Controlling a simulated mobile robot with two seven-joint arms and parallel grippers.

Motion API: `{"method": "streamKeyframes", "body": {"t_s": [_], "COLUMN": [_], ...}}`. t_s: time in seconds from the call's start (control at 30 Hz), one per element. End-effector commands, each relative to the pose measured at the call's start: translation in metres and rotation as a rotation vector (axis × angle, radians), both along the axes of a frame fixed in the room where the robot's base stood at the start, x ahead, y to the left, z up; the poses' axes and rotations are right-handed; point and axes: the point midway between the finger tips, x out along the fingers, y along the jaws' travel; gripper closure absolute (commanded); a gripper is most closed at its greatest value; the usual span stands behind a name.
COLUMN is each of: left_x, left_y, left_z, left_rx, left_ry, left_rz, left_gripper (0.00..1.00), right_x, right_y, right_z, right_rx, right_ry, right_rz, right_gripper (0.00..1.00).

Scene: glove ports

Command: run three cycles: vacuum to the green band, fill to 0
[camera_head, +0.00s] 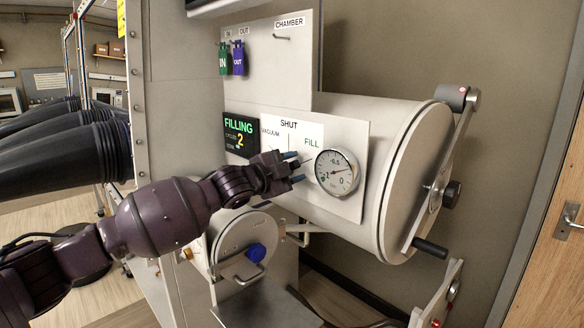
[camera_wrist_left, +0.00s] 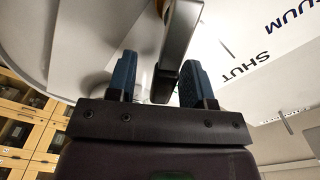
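The round gauge (camera_head: 337,172) is on the chamber's front panel. Its needle appears to point right, between -0.5 and 0; a small green band shows near -1. The valve plate (camera_head: 300,131) reads VACUUM, SHUT and FILL. The display (camera_head: 240,134) reads FILLING, cycles 2. My left gripper (camera_head: 295,168) is at the valve, just left of the gauge, and hides much of the lever in the head view. In the left wrist view, the metal lever (camera_wrist_left: 178,40) lies between the two blue fingers, which stand apart with a gap on one side. My right gripper is out of view.
The chamber (camera_head: 400,165) has a round door with a bar and dark handle at right. A smaller round hatch (camera_head: 240,240) with a blue knob is below my left gripper. Black gloves (camera_head: 70,155) stick out at left. IN and OUT tags (camera_head: 238,58) hang above.

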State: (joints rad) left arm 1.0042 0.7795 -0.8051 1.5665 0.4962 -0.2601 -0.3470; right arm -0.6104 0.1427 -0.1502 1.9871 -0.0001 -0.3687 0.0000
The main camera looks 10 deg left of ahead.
Motion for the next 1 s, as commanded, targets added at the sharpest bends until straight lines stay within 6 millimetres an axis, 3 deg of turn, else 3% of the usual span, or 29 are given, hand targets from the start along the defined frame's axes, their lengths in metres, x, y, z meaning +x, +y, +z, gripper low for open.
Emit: {"method": "streamKeyframes", "body": {"t_s": [0.37, 1.0], "left_x": [-0.005, -0.080], "left_y": [0.006, 0.063], "left_z": [0.001, 0.001], "left_rx": [-0.003, -0.001], "left_ry": [0.000, 0.000], "left_rz": [0.001, 0.000], "left_gripper": [0.53, 0.53], "right_x": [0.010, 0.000], "right_y": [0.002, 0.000], "right_z": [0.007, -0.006], "right_rx": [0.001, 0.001], "right_ry": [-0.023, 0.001], "right_rz": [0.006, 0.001], "right_gripper": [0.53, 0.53]}}
